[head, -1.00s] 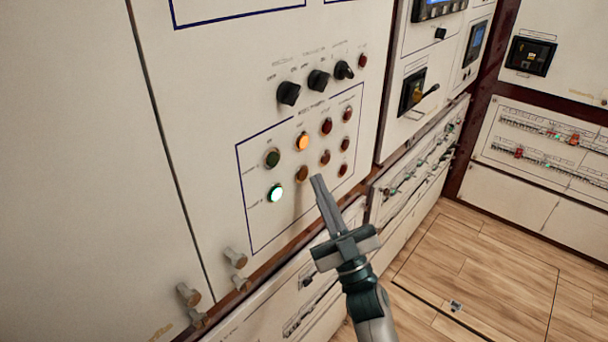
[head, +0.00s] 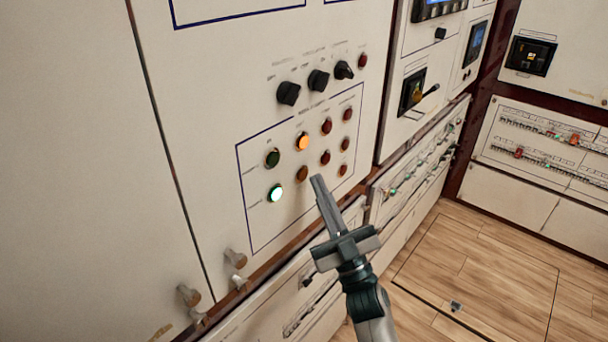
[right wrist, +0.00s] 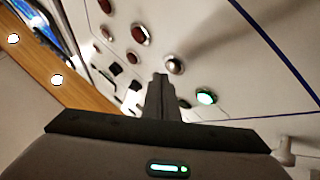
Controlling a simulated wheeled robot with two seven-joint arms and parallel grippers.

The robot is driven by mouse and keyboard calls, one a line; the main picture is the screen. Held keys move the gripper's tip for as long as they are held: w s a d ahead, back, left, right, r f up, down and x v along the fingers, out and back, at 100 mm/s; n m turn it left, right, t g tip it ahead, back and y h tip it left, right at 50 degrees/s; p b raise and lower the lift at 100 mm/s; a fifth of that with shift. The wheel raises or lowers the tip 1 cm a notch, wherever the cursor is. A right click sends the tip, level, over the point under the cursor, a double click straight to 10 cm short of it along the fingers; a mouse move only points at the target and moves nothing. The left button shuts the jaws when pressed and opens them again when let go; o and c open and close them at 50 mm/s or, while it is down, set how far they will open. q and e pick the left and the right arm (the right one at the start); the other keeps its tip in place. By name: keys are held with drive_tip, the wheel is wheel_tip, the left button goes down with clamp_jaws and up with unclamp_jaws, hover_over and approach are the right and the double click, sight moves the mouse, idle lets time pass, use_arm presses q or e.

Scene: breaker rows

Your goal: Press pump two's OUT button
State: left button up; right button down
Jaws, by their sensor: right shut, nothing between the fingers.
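The button panel (head: 262,228) on the white cabinet has two rows of round buttons inside a blue outline. The upper row has a dark green button (head: 272,158), a lit amber button (head: 303,142) and red ones. The lower row has a lit green button (head: 275,193), an unlit amber button (head: 302,173) and red ones (head: 325,157). The labels are too small to read. My right gripper (head: 318,179) is shut and empty, its tips just right of the unlit amber button in the picture. In the right wrist view the tips (right wrist: 161,76) are near a button (right wrist: 174,65) and the lit green one (right wrist: 206,96); contact cannot be told.
Black rotary knobs (head: 318,80) sit above the buttons. Knob-like fittings (head: 235,258) stick out at the cabinet's lower left. A breaker panel (head: 555,140) stands at the right. The wooden floor (head: 480,270) is clear.

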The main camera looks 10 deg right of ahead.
drive_tip(key=shift+w+a, duration=0.55)
drive_tip(key=shift+w, duration=0.1)
idle(1.3)
drive_tip(key=shift+s+d, duration=0.5)
drive_tip(key=shift+s, duration=0.15)
idle(0.3)
drive_tip(key=shift+s+d+p, duration=0.4)
drive_tip(key=shift+s+d, duration=0.4)
drive_tip(key=shift+s, duration=0.2)
drive_tip(key=shift+s+d+p, duration=0.35)
drive_tip(key=shift+s+d, duration=0.4)
drive_tip(key=shift+s, duration=0.25)
